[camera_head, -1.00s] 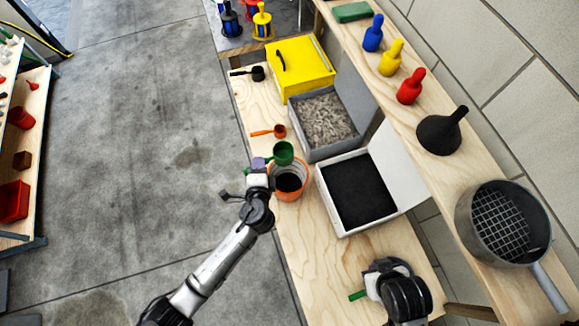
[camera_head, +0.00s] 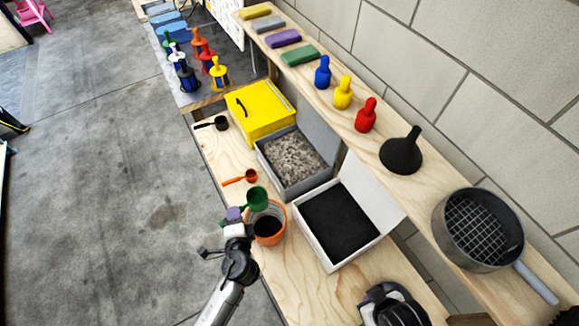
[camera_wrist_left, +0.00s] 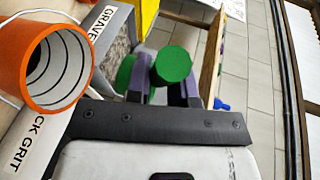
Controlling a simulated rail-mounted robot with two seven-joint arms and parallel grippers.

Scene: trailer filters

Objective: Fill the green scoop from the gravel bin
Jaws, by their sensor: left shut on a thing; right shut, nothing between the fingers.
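The green scoop (camera_head: 257,198) is held by my left gripper (camera_head: 236,214), whose purple fingers are shut on its handle. In the head view the scoop overlaps the far rim of the orange bucket; its exact height is unclear. I see no gravel in its bowl. The left wrist view shows the green handle end (camera_wrist_left: 173,65) between the fingers, with more green behind. The gravel bin (camera_head: 266,160) is an open grey box of grey gravel, beyond and right of the scoop and apart from it. My right gripper (camera_head: 364,303) is at the lower edge, mostly hidden by its own black wrist.
The orange bucket (camera_head: 284,222) stands beside the white box of black grit (camera_head: 316,252). An orange scoop (camera_head: 248,177) and a black scoop (camera_head: 220,123) lie on the bench. A yellow box (camera_head: 262,105) stands behind the gravel bin. A shelf with bottles and a funnel (camera_head: 402,152) runs along the right.

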